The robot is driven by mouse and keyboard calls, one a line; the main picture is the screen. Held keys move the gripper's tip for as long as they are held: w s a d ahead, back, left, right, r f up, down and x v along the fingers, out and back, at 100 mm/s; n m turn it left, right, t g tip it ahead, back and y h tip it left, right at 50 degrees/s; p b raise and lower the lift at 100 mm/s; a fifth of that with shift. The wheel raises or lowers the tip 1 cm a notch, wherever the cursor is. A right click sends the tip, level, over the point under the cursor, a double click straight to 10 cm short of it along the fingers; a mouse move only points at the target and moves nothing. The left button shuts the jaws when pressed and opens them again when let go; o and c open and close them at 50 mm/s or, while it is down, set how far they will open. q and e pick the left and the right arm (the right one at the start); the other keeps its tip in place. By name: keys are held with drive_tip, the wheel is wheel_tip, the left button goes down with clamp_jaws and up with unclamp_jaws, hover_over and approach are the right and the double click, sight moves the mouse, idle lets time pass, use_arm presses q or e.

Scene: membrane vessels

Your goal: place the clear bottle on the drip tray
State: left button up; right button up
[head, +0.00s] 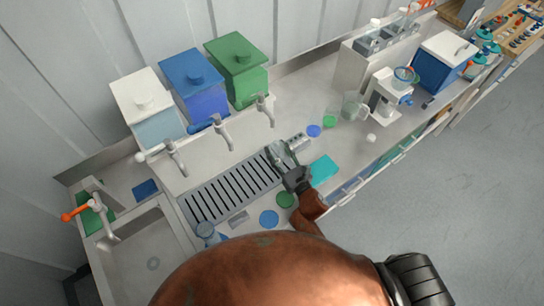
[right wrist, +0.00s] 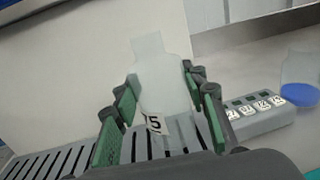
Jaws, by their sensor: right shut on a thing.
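The clear bottle (right wrist: 163,80) is pale and see-through, with a narrower neck and a tag marked 5 low on its front. My right gripper (head: 283,158) is shut on it; its green-padded fingers (right wrist: 158,105) stand on either side of the bottle in the right wrist view. The bottle looks upright. The drip tray (head: 214,200) is a grey slotted grate below the taps. The gripper and bottle are at its right end, and slots show below the bottle in the right wrist view. I cannot tell whether its base touches the tray. My left gripper is not in view.
Three taps (head: 222,132) stand behind the tray, below white, blue (head: 198,85) and green (head: 238,68) containers. A small numbered block (right wrist: 255,115) and a blue disc (head: 314,131) lie right of the gripper. A teal mat (head: 323,170) is nearby. A sink (head: 150,260) is at left.

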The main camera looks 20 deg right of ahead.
drive_tip(key=shift+w+a+f, duration=0.3)
drive_tip(key=shift+a+f, duration=0.05)
drive_tip(key=shift+f, duration=0.15)
drive_tip(key=shift+w+a+f, duration=0.25)
drive_tip(key=shift+a+f, duration=0.1)
drive_tip(key=shift+f, duration=0.15)
drive_tip(key=shift+w+f, duration=0.1)
drive_tip(key=shift+f, duration=1.6)
drive_tip(key=shift+b, duration=0.3)
drive_tip(key=shift+f, duration=0.2)
drive_tip(key=o, duration=1.3)
drive_tip(key=shift+r, duration=0.1)
drive_tip(key=shift+r, duration=0.2)
drive_tip(key=b+v, duration=0.1)
drive_tip(key=v, duration=1.1)
drive_tip(key=shift+a+f, duration=0.1)
